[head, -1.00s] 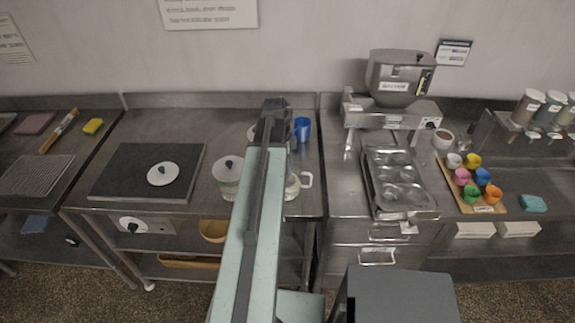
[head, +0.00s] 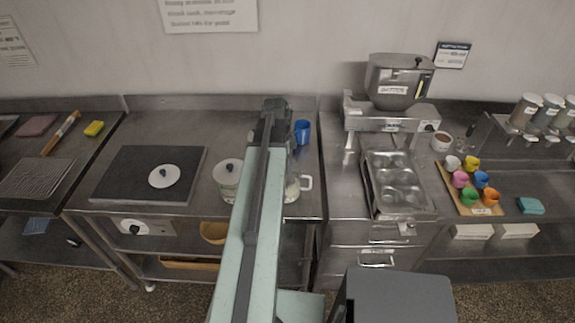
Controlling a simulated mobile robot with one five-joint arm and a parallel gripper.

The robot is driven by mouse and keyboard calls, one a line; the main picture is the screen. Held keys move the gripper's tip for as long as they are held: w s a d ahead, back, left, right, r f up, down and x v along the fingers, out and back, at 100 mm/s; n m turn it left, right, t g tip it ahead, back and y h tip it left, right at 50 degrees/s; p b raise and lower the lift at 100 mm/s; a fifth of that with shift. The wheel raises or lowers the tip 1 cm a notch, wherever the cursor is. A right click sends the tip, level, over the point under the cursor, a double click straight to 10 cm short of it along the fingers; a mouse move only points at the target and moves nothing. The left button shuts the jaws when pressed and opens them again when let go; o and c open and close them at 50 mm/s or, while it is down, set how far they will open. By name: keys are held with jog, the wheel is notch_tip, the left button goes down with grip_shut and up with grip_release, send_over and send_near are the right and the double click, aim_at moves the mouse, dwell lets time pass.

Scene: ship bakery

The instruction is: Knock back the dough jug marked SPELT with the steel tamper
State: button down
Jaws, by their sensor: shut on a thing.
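My arm runs up the middle of the head view. The dark end with my gripper (head: 270,122) is above the middle steel bench; the fingertips and whatever they hold are hidden. A clear jug (head: 293,187) with a pale handle stands just right of my arm, partly covered by it, with some pale content low inside. A second jug (head: 228,180) with a white lid and dark knob stands just left of my arm. A loose white lid (head: 164,176) lies on the black slab. I cannot read a SPELT mark on either jug. The steel tamper is not visible.
A blue mug (head: 302,131) stands behind the right jug. The black slab (head: 125,190) is on the left of the bench. To the right are a steel muffin tray (head: 421,211), a hopper machine (head: 399,80) and several coloured cups on a board (head: 487,211).

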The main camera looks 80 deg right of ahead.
jog(key=shift+r+p, duration=4.15)
jog(key=shift+r, duration=0.35)
jog(key=shift+f, duration=0.1)
